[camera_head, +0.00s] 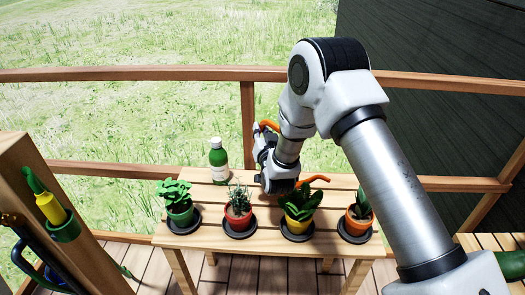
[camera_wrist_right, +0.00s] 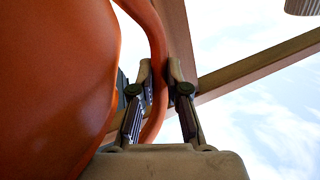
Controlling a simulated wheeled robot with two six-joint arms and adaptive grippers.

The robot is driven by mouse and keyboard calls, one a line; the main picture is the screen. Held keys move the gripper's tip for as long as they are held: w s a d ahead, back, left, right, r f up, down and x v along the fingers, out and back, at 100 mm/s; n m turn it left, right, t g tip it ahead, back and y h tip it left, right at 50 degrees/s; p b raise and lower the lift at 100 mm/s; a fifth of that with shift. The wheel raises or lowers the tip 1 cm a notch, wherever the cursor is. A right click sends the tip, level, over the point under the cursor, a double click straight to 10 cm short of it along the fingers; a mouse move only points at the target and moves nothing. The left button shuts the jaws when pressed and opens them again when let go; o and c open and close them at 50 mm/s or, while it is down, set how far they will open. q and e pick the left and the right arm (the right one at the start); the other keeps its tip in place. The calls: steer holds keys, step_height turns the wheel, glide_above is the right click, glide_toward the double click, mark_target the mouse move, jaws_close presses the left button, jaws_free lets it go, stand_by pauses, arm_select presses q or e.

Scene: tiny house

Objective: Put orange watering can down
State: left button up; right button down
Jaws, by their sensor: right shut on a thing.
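The orange watering can shows in the head view as an orange spout (camera_head: 314,180) to the right of my right gripper (camera_head: 262,142) and an orange piece to its upper left; my right arm hides most of its body. In the right wrist view the can's orange body (camera_wrist_right: 50,80) fills the left side. Its curved handle (camera_wrist_right: 157,60) passes between the fingers of my right gripper (camera_wrist_right: 160,85), which is shut on it. The can is over or at the back of the slatted wooden table (camera_head: 185,238); I cannot tell whether it touches. My left gripper is not in view.
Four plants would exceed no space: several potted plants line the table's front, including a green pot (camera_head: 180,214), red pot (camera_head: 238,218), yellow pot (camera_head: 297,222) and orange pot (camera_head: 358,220). A green bottle (camera_head: 218,160) stands at the back left. A wooden railing (camera_head: 150,73) runs behind.

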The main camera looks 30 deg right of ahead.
step_height(320, 180, down, 3)
steer(key=shift+f, duration=0.15)
steer(key=shift+s+f+b, duration=0.1)
steer(key=shift+b, duration=0.2)
steer(key=c, duration=1.2)
jaws_free()
